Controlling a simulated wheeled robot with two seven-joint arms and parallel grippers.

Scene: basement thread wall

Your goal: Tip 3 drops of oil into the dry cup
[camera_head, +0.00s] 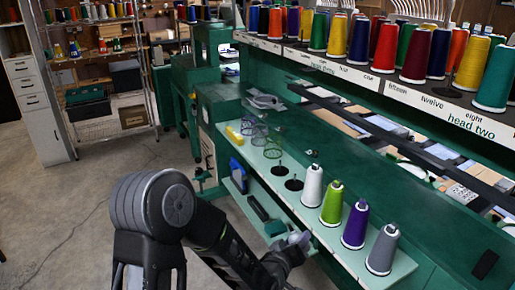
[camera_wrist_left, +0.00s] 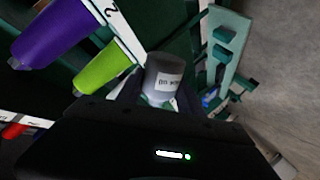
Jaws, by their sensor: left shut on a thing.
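My left gripper (camera_head: 287,251) reaches in from the left, low in front of the green shelf's edge. It is shut on a small pale bottle (camera_head: 299,238), which shows partly beyond the fingers. In the left wrist view, a grey round container with a white label (camera_wrist_left: 164,76) sits at the gripper; its label text is not clearly readable. I cannot make out a dry cup or any oil drops. My right gripper is in neither view.
White (camera_head: 312,186), lime (camera_head: 332,204), purple (camera_head: 355,225) and grey (camera_head: 382,250) thread cones stand along the pale green shelf (camera_head: 290,200). A lower shelf holds a blue item (camera_head: 238,174). Open floor (camera_head: 80,210) lies left.

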